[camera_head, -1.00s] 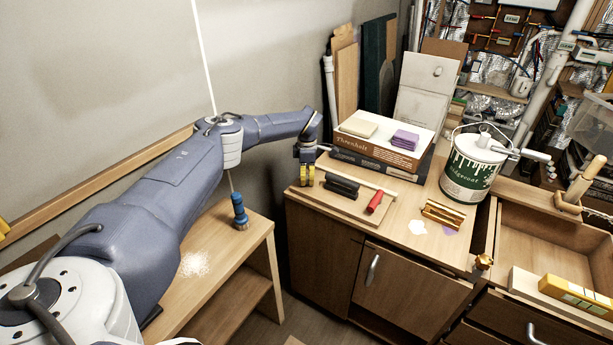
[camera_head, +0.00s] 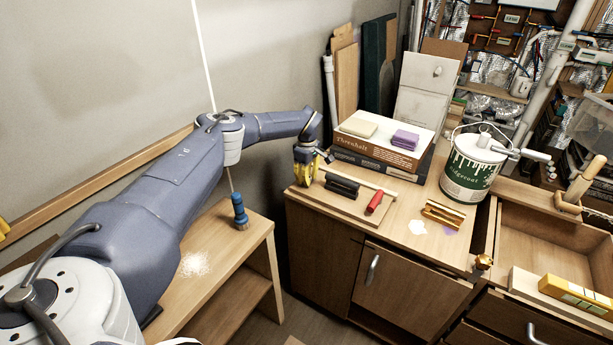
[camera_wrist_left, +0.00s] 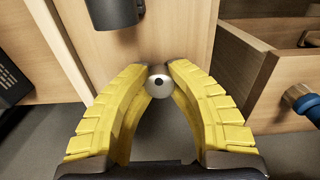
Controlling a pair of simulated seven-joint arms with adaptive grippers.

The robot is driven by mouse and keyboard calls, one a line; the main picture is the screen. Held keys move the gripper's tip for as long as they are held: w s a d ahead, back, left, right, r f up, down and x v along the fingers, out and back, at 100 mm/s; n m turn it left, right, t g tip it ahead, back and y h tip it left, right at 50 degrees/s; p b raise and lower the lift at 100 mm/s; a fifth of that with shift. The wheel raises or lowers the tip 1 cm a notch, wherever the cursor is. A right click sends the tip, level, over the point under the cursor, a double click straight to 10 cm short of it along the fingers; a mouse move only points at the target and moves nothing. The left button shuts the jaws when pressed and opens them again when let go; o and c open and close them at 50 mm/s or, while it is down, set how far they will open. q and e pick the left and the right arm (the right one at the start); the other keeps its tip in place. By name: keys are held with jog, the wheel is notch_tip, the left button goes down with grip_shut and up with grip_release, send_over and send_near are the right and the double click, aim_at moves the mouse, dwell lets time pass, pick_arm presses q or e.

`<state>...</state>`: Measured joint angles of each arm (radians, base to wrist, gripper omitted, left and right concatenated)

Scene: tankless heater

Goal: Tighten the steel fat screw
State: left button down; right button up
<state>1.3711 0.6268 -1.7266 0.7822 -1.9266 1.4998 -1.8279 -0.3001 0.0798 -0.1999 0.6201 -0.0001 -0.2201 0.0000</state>
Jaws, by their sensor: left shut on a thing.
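The steel fat screw (camera_wrist_left: 159,84) is a round silver head with a dark socket in its middle. It shows in the left wrist view, between the tips of my left gripper's yellow fingers. My left gripper (camera_wrist_left: 158,72) is shut on it from both sides, above a wooden board (camera_wrist_left: 158,45). In the head view my left gripper (camera_head: 305,178) is at the left end of the board on the cabinet top, and I cannot make out the screw there. My right gripper is not in view.
A black clamp-like part (camera_head: 341,185) and a red-handled tool (camera_head: 375,201) lie on the board right of the gripper. A paint can (camera_head: 470,172) stands right. A blue brush (camera_head: 240,212) stands on the lower left bench.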

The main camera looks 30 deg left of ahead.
pick_arm(q)
jog(key=shift+s+f+m, duration=0.1)
jog(key=shift+f+m, duration=0.05)
jog(key=shift+m, duration=0.95)
jog(key=c, duration=1.5)
grip_release()
jog(key=shift+n, duration=1.1)
jog(key=n, duration=0.3)
jog(key=shift+n, duration=0.4)
